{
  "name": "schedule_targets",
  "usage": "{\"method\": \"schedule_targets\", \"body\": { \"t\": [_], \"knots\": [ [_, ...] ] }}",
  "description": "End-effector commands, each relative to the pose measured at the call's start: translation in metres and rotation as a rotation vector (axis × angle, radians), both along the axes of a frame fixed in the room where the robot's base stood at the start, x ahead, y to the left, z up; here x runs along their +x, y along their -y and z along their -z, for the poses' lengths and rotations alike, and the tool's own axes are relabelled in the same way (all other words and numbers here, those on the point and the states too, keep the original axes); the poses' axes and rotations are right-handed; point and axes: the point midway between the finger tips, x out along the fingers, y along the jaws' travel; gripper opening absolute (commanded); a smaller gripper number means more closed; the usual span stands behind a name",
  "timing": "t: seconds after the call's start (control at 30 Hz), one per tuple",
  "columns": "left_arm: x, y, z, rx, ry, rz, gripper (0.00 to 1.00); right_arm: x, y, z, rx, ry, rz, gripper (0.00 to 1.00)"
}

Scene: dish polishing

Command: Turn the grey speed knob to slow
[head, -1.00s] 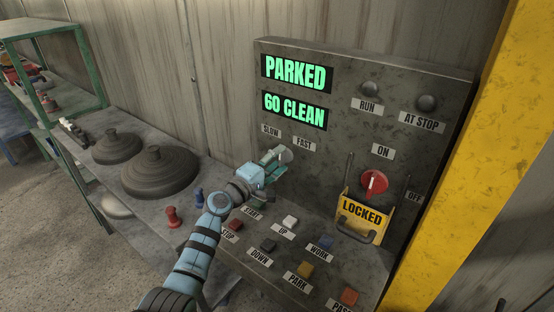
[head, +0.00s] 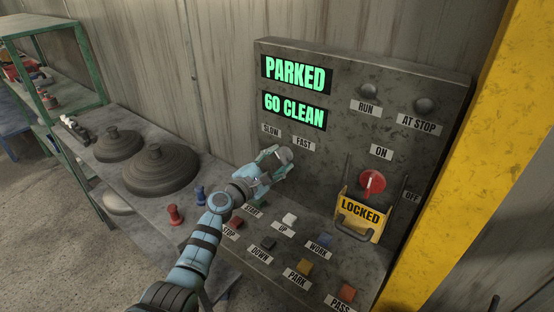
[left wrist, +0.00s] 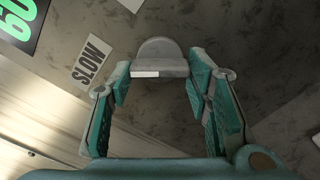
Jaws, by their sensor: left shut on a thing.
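The grey speed knob (head: 287,154) sits on the upright control panel, below the SLOW label (head: 271,130) and the FAST label (head: 304,143). In the left wrist view the knob (left wrist: 160,55) has a rounded grey body and a bar with a pale strip. My left gripper (head: 279,160) is at the knob. Its two teal fingers (left wrist: 161,76) stand on either side of the bar and are shut on it. The fingers partly hide the knob in the head view, so its exact setting is hard to tell. My right gripper is not in view.
Displays read PARKED (head: 296,74) and 60 CLEAN (head: 295,109). A red switch (head: 372,184) with a yellow LOCKED plate (head: 361,216) is at the right. Several labelled buttons cover the sloped lower panel (head: 345,265). Dark domed lids (head: 160,172) and small pegs (head: 175,215) stand on the left bench.

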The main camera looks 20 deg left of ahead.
Motion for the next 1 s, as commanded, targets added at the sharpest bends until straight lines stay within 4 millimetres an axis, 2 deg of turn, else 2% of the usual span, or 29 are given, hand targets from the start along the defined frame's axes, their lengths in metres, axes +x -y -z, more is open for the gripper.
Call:
{"method": "schedule_targets", "body": {
  "t": [0.57,0.6,0.7,1.0],
  "knots": [
    [-0.0004,0.0004,0.0017,-0.034,-0.016,0.0,0.17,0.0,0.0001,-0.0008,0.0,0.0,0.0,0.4],
    [-0.0003,0.0003,0.0017,-0.034,-0.016,0.0,0.51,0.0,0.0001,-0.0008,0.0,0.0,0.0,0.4],
    [-0.0003,0.0003,0.0015,-0.033,-0.015,0.0,0.65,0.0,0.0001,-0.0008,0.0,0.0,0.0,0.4],
    [-0.001,-0.0002,0.0008,-0.031,-0.013,0.001,0.65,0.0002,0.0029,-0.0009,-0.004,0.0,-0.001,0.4]
  ]
}}
